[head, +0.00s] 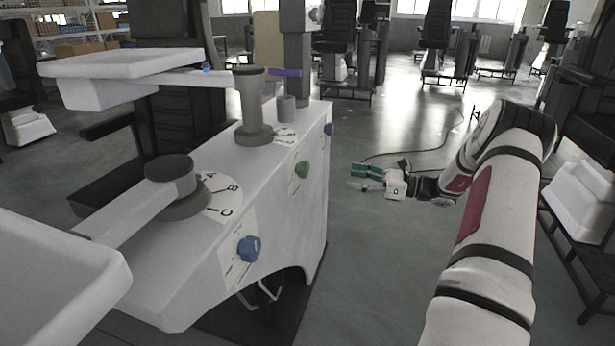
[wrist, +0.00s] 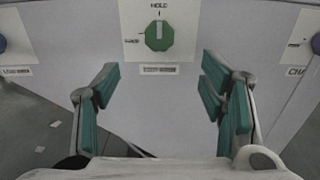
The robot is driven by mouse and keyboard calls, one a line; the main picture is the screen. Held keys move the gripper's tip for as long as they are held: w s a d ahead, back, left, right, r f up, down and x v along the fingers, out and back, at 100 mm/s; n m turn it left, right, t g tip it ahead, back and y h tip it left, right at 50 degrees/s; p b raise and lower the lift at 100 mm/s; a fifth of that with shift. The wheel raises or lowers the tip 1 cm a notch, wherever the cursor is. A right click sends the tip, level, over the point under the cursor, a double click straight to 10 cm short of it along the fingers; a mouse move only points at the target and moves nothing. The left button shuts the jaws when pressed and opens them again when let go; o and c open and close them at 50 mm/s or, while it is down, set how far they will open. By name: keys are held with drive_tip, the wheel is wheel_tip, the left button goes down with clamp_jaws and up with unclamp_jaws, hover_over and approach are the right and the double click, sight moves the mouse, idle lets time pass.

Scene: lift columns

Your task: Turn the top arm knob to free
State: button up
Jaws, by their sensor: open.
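A green knob (wrist: 159,36) sits on a white label plate on the column's side face, straight ahead in the wrist view. The word HOLD is printed above it and another, blurred word to its lower left. Its pale pointer mark is upright, towards HOLD. The name strip below is unreadable. The green knob (head: 302,169) also shows in the head view on the white cabinet's side. My gripper (wrist: 160,80) is open and empty, its green-padded fingers spread below and either side of the knob, apart from it. In the head view my gripper (head: 366,174) is right of the cabinet.
A blue knob (head: 248,249) is nearer on the same white cabinet (head: 180,285), and a dark blue knob (head: 328,129) farther along. A lettered dial (head: 224,196) and grey posts are on top. Open floor (head: 375,250) lies right of the cabinet.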

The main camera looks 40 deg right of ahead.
sight(307, 170)
drive_tip(key=b+x, duration=0.2)
drive_tip(key=x, duration=1.1)
drive_tip(key=shift+w+a+b, duration=0.2)
drive_tip(key=shift+b, duration=0.15)
drive_tip(key=shift+c, duration=0.5)
drive_tip(key=c, duration=1.1)
